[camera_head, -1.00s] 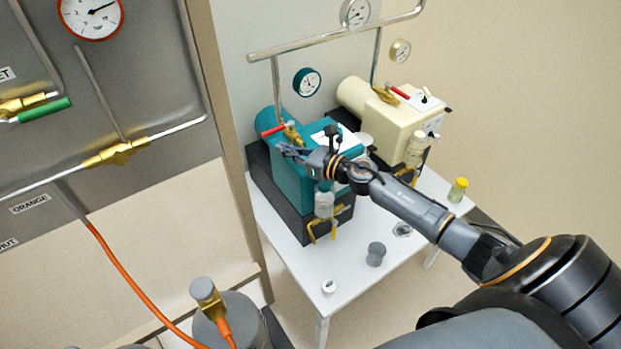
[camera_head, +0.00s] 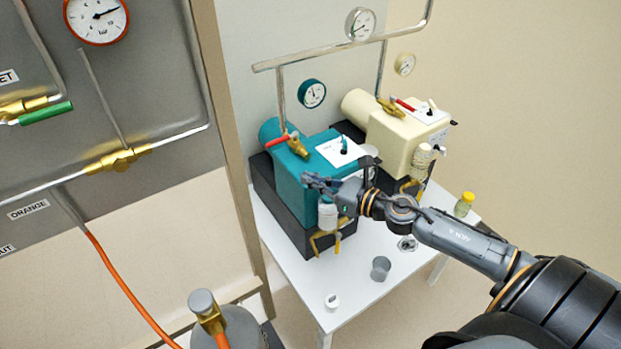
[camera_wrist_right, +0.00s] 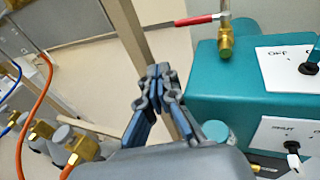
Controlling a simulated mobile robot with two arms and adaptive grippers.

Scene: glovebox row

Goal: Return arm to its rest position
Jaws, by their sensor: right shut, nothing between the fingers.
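My right gripper (camera_head: 308,180) is shut and empty. In the head view it is in front of the teal pump unit (camera_head: 322,160), near its upper front edge, with my arm reaching in from the lower right. In the right wrist view the closed fingers (camera_wrist_right: 158,80) show at the middle, to the left of the teal unit (camera_wrist_right: 205,85). I cannot tell whether they touch it. My left gripper is out of view.
The white table (camera_head: 345,280) bears the teal unit, a cream unit (camera_head: 400,140), a grey cup (camera_head: 380,268), a small white piece (camera_head: 332,301) and a yellow-capped bottle (camera_head: 464,204). A gauge panel with an orange hose (camera_head: 122,288) stands left. A pipe (camera_head: 340,52) crosses above.

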